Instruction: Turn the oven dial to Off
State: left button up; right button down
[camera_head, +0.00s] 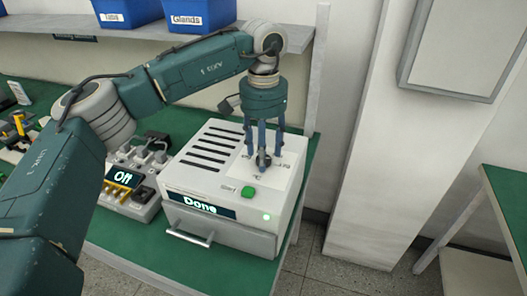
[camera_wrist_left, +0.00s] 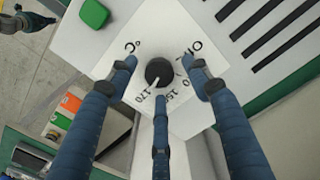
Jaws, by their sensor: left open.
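The oven (camera_head: 205,168) is a white box with slots on top, a green button and a display reading "Done". Its dial (camera_wrist_left: 158,71) is a small round black knob with a white pointer line, on a pale plate. In the left wrist view the pointer slants down-left, towards the 170 mark; a label that seems to read "Off" sits up-right of the knob. My left gripper (camera_head: 263,150) is above the plate, pointing down. Its three fingers are open and spaced around the dial, with gaps visible in the left wrist view (camera_wrist_left: 160,80).
Blue bins (camera_head: 200,15) sit on a shelf (camera_head: 140,45) behind. The drawer handle (camera_head: 190,237) sticks out in front. A wall and pillar stand to the right.

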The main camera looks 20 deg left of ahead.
pick_arm(q)
jog(key=shift+s+f, duration=0.1)
jog(key=shift+f, duration=0.2)
jog(key=c, duration=1.2)
jog(key=shift+o, duration=0.2)
